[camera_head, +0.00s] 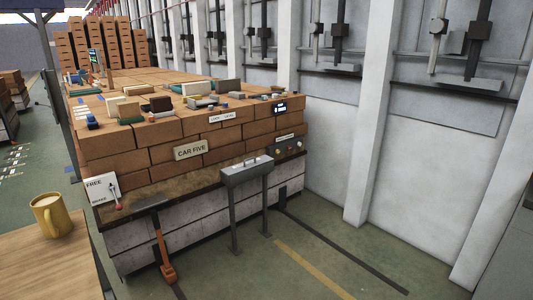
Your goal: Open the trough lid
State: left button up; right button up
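A grey metal trough (247,176) stands on two thin legs in front of the brick stack. Its lid (246,162) lies on top and looks shut, with a small dark handle on it. The inside of the trough is hidden. Neither of my grippers is in view.
The brick stack (205,133) behind the trough carries a "CAR FIVE" sign and loose blocks on top. An orange-handled lever (165,262) sticks out low at left. A wooden table with a yellow mug (52,216) is at lower left. The floor to the right is clear.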

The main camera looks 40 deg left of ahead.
aim_at(251, 162)
jog(key=i, duration=1.4)
jog(key=u, duration=2.2)
jog(key=i, duration=2.35)
jog(key=z, duration=2)
